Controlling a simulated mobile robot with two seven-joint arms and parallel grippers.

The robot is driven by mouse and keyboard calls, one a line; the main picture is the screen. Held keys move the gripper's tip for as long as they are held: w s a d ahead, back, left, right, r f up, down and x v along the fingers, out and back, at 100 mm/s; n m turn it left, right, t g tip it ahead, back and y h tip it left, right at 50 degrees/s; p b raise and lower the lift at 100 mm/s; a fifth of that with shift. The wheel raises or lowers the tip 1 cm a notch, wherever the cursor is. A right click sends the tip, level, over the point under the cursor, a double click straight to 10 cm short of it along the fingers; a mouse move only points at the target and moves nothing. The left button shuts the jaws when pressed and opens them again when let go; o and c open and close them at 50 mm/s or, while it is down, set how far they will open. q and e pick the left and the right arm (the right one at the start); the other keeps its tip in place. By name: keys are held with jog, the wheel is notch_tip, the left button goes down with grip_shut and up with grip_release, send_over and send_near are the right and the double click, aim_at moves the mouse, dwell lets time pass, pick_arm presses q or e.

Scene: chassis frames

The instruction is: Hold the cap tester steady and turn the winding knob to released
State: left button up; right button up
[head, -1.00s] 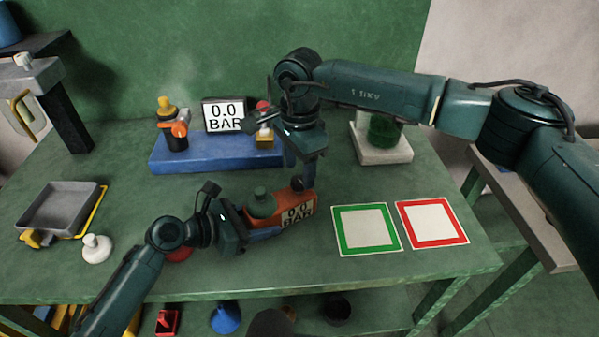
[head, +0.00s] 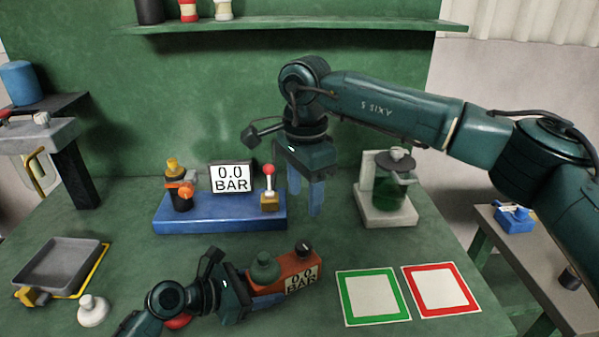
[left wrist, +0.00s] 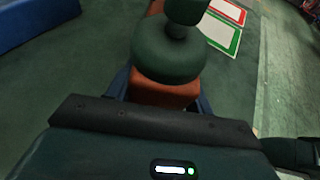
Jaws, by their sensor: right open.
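The cap tester is an orange box (head: 296,268) with a "0.0 BAR" face and a dark green bulb-shaped part (head: 264,268) on top. A black winding knob (head: 303,248) stands on its far right end; its exact setting is too small to read. My left gripper (head: 268,294) is shut on the tester's body, which rests on the bench. In the left wrist view the blue fingers flank the orange body (left wrist: 165,93) below the green bulb; the knob is hidden there. My right gripper (head: 305,198) is open and empty, fingers down, above and apart from the knob.
A blue base (head: 225,222) with a gauge display (head: 232,178) and a red-topped lever (head: 269,185) stands behind. A green jar fixture (head: 388,205) is at right rear. Green (head: 345,300) and red (head: 412,290) framed pads lie right. A grey tray (head: 62,265) is left.

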pick_arm(q)
jog(key=o, duration=0.5)
